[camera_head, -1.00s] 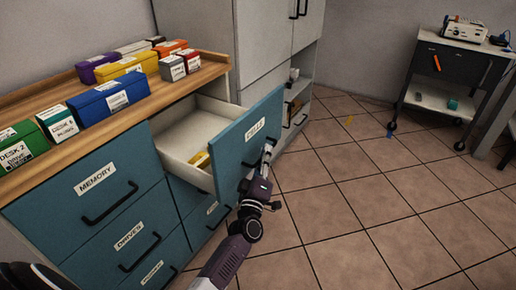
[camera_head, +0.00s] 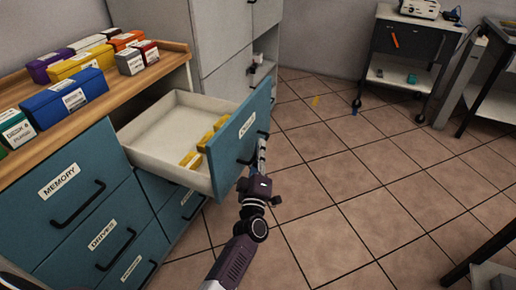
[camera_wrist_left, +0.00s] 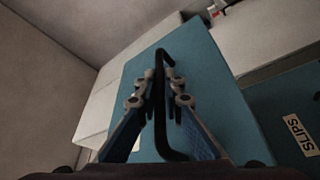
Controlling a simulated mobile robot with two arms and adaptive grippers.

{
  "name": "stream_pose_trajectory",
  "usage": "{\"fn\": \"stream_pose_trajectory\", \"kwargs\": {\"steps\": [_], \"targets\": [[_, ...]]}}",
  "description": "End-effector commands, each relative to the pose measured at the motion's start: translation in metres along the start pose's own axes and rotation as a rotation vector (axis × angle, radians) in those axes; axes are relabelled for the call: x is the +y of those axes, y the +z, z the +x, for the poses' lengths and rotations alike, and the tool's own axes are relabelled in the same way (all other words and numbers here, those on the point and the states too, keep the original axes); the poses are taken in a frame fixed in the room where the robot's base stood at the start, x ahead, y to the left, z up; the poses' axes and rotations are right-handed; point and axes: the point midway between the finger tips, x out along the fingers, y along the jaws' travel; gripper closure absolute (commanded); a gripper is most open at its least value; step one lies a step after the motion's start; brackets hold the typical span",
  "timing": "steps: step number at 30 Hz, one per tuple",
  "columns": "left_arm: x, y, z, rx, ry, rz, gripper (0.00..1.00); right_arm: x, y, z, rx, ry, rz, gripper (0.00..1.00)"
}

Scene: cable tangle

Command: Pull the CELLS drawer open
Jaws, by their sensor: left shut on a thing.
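The teal CELLS drawer (camera_head: 240,145) stands pulled out of the cabinet, its white tray showing, with several yellow items (camera_head: 190,160) inside near the front. The label on its front is too small to read clearly. My left gripper (camera_head: 262,158) is at the drawer's front. In the left wrist view my left gripper (camera_wrist_left: 160,85) is shut on the black bar handle (camera_wrist_left: 168,135), one finger on each side of it. My right gripper is not in view.
The cabinet has closed drawers marked MEMORY (camera_head: 90,195) and DRIVES (camera_head: 100,240). Several coloured boxes (camera_head: 65,95) stand on the wooden top. A wheeled cart (camera_head: 405,75) is at the back right. The tiled floor before the drawer is clear.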

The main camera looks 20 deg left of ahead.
Motion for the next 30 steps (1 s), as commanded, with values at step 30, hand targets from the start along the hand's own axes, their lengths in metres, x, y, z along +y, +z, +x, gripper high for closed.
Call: {"fn": "stream_pose_trajectory", "kwargs": {"steps": [30], "targets": [[-0.002, 0.000, -0.077, -0.002, -0.005, -0.001, 0.74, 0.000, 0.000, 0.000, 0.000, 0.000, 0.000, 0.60]]}}
